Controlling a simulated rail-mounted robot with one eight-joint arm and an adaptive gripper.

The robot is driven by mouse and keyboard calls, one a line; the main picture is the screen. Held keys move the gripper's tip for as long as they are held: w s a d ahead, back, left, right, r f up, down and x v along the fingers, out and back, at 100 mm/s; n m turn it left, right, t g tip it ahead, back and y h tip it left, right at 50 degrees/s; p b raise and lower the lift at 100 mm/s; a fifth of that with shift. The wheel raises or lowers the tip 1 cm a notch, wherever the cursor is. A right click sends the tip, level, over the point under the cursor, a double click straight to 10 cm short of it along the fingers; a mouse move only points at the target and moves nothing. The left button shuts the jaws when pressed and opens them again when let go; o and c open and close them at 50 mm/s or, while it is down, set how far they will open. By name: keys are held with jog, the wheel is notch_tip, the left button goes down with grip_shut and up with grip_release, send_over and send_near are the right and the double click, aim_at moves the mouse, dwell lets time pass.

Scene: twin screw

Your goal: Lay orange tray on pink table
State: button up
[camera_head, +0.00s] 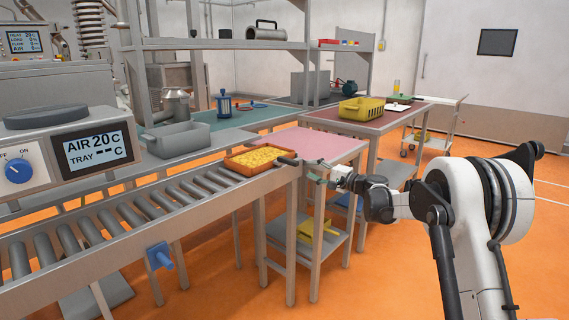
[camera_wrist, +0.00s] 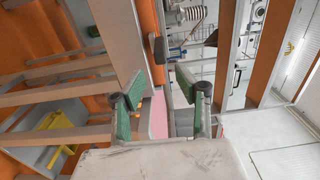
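The orange tray (camera_head: 237,169), filled with yellow pieces, rests flat on the end of the roller conveyor in the head view. A dark handle (camera_head: 288,160) sticks out from its right side; a dark block ahead of my fingers in the wrist view (camera_wrist: 157,47) looks like this handle. The pink table (camera_head: 318,146) stands just behind the conveyor's end, its visible top bare. My gripper (camera_head: 318,174) is just right of the handle, apart from the tray. In the wrist view my gripper (camera_wrist: 162,88) has its two green-padded fingers spread, with nothing between them.
The roller conveyor (camera_head: 130,214) runs to the lower left. A grey bin (camera_head: 180,140) and a blue item (camera_head: 224,106) stand behind it. A yellow crate (camera_head: 361,109) sits on a table at the back. A shelf under the pink table holds a yellow item (camera_head: 318,228).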

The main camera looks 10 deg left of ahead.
aim_at(285, 158)
jog(key=p+x, duration=0.1)
jog(key=x, duration=1.2)
jog(key=shift+w+a, duration=0.2)
jog(key=shift+a, duration=0.1)
jog(key=c, duration=0.6)
jog(key=shift+o, duration=0.3)
grip_shut()
jog(key=shift+r+p, duration=0.85)
jog(key=shift+r, duration=1.2)
jog(key=shift+d, duration=0.15)
